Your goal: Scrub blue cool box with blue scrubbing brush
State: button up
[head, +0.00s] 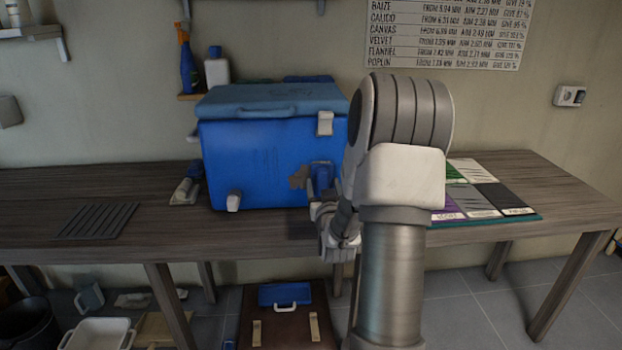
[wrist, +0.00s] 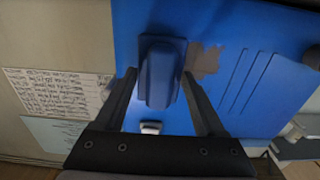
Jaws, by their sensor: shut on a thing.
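The blue cool box (head: 250,160) stands on the wooden table with its lid (head: 270,98) shut. Its front face fills much of the wrist view (wrist: 275,70). A brown stain (head: 299,178) marks the right part of that face, and it also shows in the wrist view (wrist: 206,61). My gripper (head: 323,192) is shut on the blue scrubbing brush (head: 322,173), whose block sits between the fingers in the wrist view (wrist: 160,78). The brush is at the box's front face, just beside the stain. Bristle contact is hidden.
A dark ribbed mat (head: 97,221) lies on the table at left. A board of fabric swatches (head: 480,215) lies at right. A spray bottle (head: 187,62) and white bottle (head: 217,70) stand on a shelf behind the box. A brown case (head: 285,335) is on the floor.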

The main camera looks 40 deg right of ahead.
aim_at(323, 176)
jog(key=shift+r, duration=0.1)
jog(key=shift+r+p, duration=0.8)
jog(key=shift+r, duration=0.6)
jog(key=shift+f, duration=0.1)
notch_tip(323, 176, down, 3)
jog(key=shift+r+b, duration=0.1)
jog(key=shift+b, duration=1.15)
jog(key=shift+f, duration=0.25)
jog(key=shift+f, duration=0.1)
jog(key=shift+f, duration=1.1)
